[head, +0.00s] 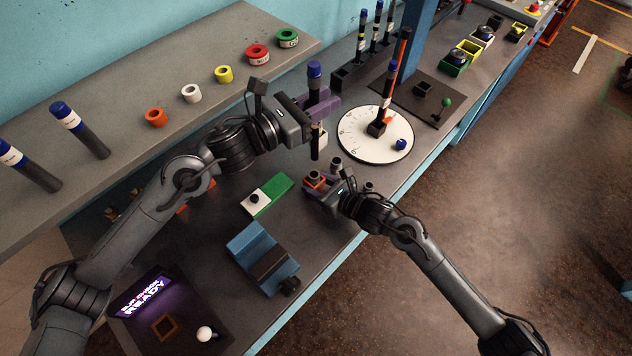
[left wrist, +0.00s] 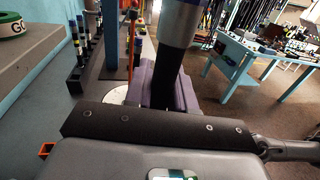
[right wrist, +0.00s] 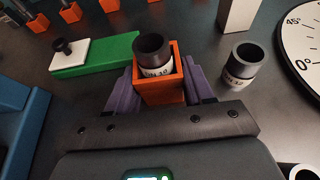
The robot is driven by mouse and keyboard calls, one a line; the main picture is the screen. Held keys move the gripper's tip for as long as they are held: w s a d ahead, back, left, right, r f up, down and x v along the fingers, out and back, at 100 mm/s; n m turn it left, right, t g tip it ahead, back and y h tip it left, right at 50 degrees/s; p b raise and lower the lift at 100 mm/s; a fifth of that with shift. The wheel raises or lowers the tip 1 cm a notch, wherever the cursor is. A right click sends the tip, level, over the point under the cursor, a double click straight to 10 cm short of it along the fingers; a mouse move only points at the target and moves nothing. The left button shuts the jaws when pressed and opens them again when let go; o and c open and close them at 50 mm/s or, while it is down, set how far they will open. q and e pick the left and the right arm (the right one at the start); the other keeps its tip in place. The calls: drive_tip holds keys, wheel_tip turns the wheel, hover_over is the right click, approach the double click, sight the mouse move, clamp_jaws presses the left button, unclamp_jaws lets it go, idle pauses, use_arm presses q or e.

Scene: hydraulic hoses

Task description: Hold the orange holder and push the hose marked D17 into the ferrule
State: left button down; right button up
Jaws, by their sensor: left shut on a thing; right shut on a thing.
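My left gripper (head: 318,106) is shut on a dark hose with a blue top (head: 315,69). The hose stands about upright, its black lower end above the orange holder. It also shows in the left wrist view (left wrist: 176,50); I cannot read its marking. My right gripper (head: 318,188) is shut on the orange holder (head: 312,184), with purple fingers on both sides of it in the right wrist view (right wrist: 164,92). A dark ferrule with a white label (right wrist: 153,50) stands upright in the holder, its mouth open and empty.
A loose ferrule (right wrist: 241,64) stands beside the holder. The green and white block (head: 274,192) and a blue fixture (head: 262,257) lie left of it. A white dial (head: 352,140) with an upright hose stands behind. Coloured rings line the shelf (head: 210,60).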

sight(312, 143)
use_arm(q)
drive_tip(key=shift+a+f+n+t+y, duration=0.1)
drive_tip(key=shift+f+n+t+y, duration=0.3)
drive_tip(key=shift+f, duration=1.3)
drive_tip(key=shift+f+n+t+y, duration=0.25)
drive_tip(key=shift+f+t, duration=0.15)
drive_tip(key=shift+f, duration=1.3)
drive_tip(key=shift+a+f+n+t+y, duration=0.1)
drive_tip(key=shift+f+n+t+y, duration=0.3)
drive_tip(key=shift+f, duration=1.3)
drive_tip(key=shift+f, duration=0.1)
drive_tip(key=c, duration=1)
unclamp_jaws()
drive_tip(key=shift+f, duration=0.1)
drive_tip(key=shift+o, duration=0.2)
drive_tip(key=shift+s+a, duration=0.1)
drive_tip(key=shift+a, duration=0.05)
drive_tip(key=v, duration=1.1)
drive_tip(key=shift+s+a+r, duration=0.2)
drive_tip(key=shift+s, duration=0.05)
